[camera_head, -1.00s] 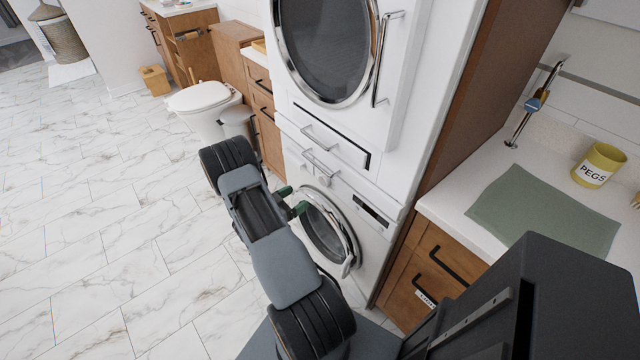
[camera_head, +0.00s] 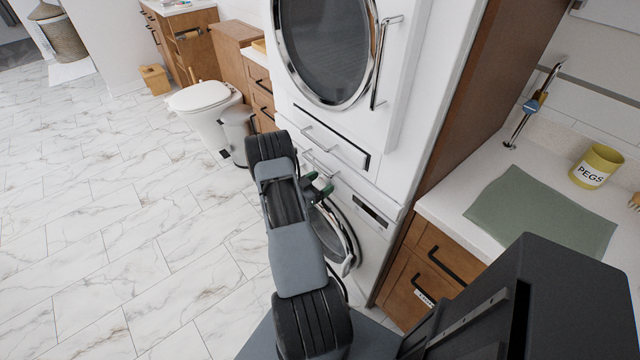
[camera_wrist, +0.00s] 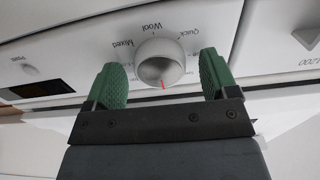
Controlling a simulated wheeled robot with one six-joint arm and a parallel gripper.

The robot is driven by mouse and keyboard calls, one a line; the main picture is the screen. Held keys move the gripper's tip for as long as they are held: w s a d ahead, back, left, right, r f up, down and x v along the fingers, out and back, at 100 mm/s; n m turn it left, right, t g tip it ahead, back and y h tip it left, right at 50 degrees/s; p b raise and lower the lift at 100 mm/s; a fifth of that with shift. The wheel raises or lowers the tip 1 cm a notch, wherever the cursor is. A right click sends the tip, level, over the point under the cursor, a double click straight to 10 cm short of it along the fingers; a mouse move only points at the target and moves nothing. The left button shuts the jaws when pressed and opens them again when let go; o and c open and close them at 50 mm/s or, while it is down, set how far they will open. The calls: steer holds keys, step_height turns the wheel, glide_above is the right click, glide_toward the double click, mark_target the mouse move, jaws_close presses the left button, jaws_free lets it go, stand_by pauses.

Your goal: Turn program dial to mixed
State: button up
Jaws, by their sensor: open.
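The program dial (camera_wrist: 161,60) is a round pale knob on the white washer panel in the wrist view. Its red mark points down in the picture, towards my gripper's base. The label "Mixed" (camera_wrist: 122,44) is at the dial's upper left, with "Wool" above and "Quick" at the upper right. The lettering appears upside down. My gripper (camera_wrist: 161,72) is open, with one green finger on each side of the dial and visible gaps between. In the head view my gripper (camera_head: 319,188) is at the washer's upper front, and the dial cannot be made out.
The washer's round door (camera_head: 332,238) is below my gripper. A dryer (camera_head: 400,120) is stacked above, with bar handles sticking out. A counter (camera_head: 455,200) with a green cloth (camera_head: 540,215) is at the right. Open marble floor (camera_head: 120,230) is at the left.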

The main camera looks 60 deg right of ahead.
steer(key=shift+c, duration=0.5)
steer(key=c, duration=0.8)
steer(key=shift+c, duration=0.2)
steer(key=shift+f+m+b, duration=0.1)
steer(key=shift+m+b, duration=0.2)
steer(key=shift+b, duration=0.1)
